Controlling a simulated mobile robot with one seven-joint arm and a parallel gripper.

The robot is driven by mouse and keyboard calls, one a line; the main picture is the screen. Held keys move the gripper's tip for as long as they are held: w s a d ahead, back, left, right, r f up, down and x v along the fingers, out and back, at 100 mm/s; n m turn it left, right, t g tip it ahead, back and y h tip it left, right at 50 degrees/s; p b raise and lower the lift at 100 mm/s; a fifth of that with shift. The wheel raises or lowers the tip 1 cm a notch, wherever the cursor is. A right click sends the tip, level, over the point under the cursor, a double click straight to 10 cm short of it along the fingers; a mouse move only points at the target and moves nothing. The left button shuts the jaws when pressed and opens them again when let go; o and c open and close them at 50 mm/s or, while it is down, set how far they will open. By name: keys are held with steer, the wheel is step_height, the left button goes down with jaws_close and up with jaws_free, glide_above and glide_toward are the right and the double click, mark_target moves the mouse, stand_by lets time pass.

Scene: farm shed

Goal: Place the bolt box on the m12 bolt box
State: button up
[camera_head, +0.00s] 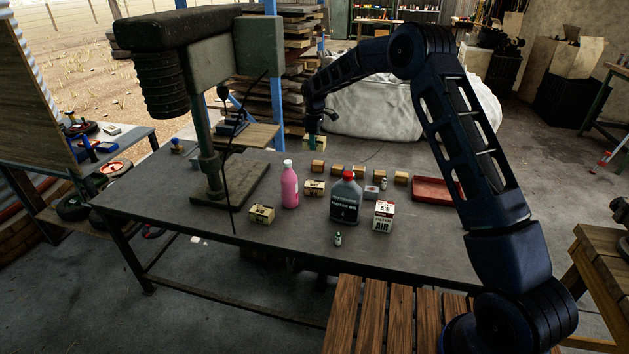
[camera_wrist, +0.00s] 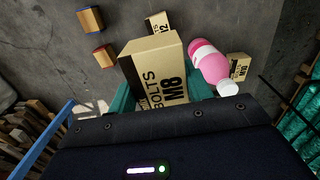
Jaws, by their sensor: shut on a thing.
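My gripper (camera_head: 313,125) is above the far edge of the table, with its teal fingers shut on a cardboard bolt box. In the wrist view the held bolt box (camera_wrist: 153,68) is marked "BOLTS M8" and sits tilted between the fingers (camera_wrist: 163,92). The m12 bolt box (camera_head: 314,188) seems to be the small carton on the table right of the pink bottle. In the wrist view it shows beyond the held box (camera_wrist: 157,20), which partly hides it; only a "2" of its size reads clearly.
The pink bottle (camera_head: 290,187) stands close beside the m12 box. The M10 box (camera_head: 262,214) lies left of the bottle. A dark jug (camera_head: 346,200), an air filter carton (camera_head: 383,216), several wooden blocks (camera_head: 337,171) and a red tray (camera_head: 438,190) stand rightward. A drill press (camera_head: 214,150) stands left.

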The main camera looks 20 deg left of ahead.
mark_target(314, 183)
step_height(314, 183, down, 18)
steer(key=shift+r, duration=0.2)
stand_by(0.4)
steer(key=shift+f, duration=0.1)
steer(key=o, duration=1.2)
steer(key=shift+f, duration=0.1)
step_height(314, 183, up, 12)
steer(key=shift+r, duration=0.2)
